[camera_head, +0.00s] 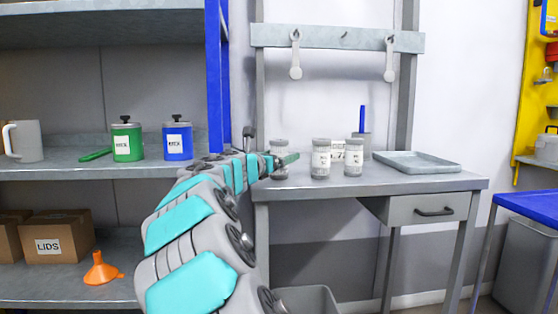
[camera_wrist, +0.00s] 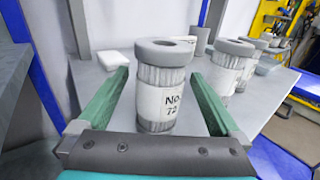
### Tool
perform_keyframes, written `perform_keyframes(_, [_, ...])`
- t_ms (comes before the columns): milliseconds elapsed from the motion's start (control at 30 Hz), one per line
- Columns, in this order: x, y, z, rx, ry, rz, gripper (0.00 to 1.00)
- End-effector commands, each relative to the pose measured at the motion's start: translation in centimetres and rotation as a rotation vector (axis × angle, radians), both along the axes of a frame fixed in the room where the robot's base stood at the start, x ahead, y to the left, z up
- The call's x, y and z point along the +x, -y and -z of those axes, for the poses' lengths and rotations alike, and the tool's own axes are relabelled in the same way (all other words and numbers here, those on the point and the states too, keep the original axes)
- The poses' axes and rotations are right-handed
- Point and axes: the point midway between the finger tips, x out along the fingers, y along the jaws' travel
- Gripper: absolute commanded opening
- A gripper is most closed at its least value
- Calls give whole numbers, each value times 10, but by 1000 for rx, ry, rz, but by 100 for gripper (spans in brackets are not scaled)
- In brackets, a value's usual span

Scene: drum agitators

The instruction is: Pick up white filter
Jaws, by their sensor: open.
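A white filter (camera_wrist: 160,88) with grey end caps, a ribbed side and a label reading "No. 72" stands upright on the grey workbench (camera_head: 420,183). In the head view this filter (camera_head: 279,149) is partly hidden by my gripper (camera_head: 284,161) at the bench's left end. In the wrist view my gripper (camera_wrist: 158,74) is open, with one green finger on each side of the filter and visible gaps between. Other similar white filters (camera_wrist: 229,70) stand behind and to the right; two show clearly in the head view, one (camera_head: 321,160) beside another (camera_head: 353,158).
A labelled white container (camera_head: 338,151) and a grey cup (camera_head: 362,146) with a blue handle stand behind the filters. A grey tray (camera_head: 416,162) lies at the right. Blue shelf post (camera_head: 214,75) rises left of the bench. A white block (camera_wrist: 112,60) lies left of the filter.

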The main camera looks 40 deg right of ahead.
Motion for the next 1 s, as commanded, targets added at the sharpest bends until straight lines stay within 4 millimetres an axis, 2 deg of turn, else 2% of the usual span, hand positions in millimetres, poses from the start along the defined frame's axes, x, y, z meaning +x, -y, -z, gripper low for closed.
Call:
perform_keyframes(267, [2, 4, 0, 0, 0, -1, 98])
perform_keyframes(1000, [2, 4, 0, 1, 0, -1, 14])
